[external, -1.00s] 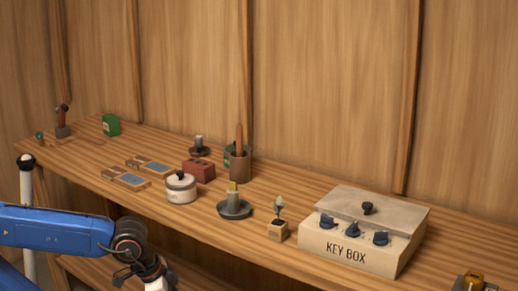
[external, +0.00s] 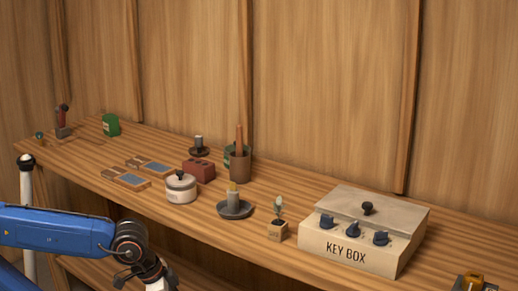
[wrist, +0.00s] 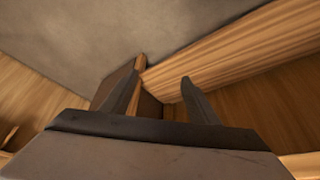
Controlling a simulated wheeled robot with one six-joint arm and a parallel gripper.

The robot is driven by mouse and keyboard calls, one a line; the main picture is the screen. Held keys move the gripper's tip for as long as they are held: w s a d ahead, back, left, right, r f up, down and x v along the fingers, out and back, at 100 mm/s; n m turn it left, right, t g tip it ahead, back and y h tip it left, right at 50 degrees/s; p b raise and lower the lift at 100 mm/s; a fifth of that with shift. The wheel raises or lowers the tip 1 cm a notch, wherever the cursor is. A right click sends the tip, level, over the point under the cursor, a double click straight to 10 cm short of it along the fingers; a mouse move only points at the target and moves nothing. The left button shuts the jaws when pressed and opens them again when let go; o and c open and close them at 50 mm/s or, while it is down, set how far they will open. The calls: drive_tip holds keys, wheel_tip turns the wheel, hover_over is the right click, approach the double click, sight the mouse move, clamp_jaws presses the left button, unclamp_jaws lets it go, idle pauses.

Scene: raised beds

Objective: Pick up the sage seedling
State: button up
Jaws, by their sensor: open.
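In the external view my arm is at the lower left, below the bench front, and the gripper's tips are out of frame. The seedling does not show in the wrist view.
The key box (external: 347,254) stands right of the seedling. A candle in a dark dish (external: 235,210) stands close on its left, with a lidded white jar (external: 181,189) further left. The bench's front edge (wrist: 240,45) crosses the wrist view.

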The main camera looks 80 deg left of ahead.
drive_tip(key=w+a+r+n+g, duration=0.1)
drive_tip(key=w+a+r+n, duration=0.15)
drive_tip(key=w+r, duration=0.55)
drive_tip(key=w+a+r+n+g, duration=0.1)
drive_tip(key=w+a+r+n, duration=0.15)
drive_tip(key=w+r, duration=0.6)
wheel_tip(320, 180, up, 16)
drive_tip(key=f+n+g, duration=0.1)
drive_tip(key=n+g, duration=0.2)
drive_tip(key=n, duration=0.2)
hover_over(278, 223)
wheel_tip(278, 223, down, 12)
drive_tip(key=shift+w+d+r, duration=0.1)
drive_tip(key=shift+w+r, duration=0.05)
drive_tip(key=shift+r, duration=0.1)
drive_tip(key=shift+a+f, duration=0.2)
drive_tip(key=shift+f, duration=2.45)
drive_tip(key=c, duration=1.1)
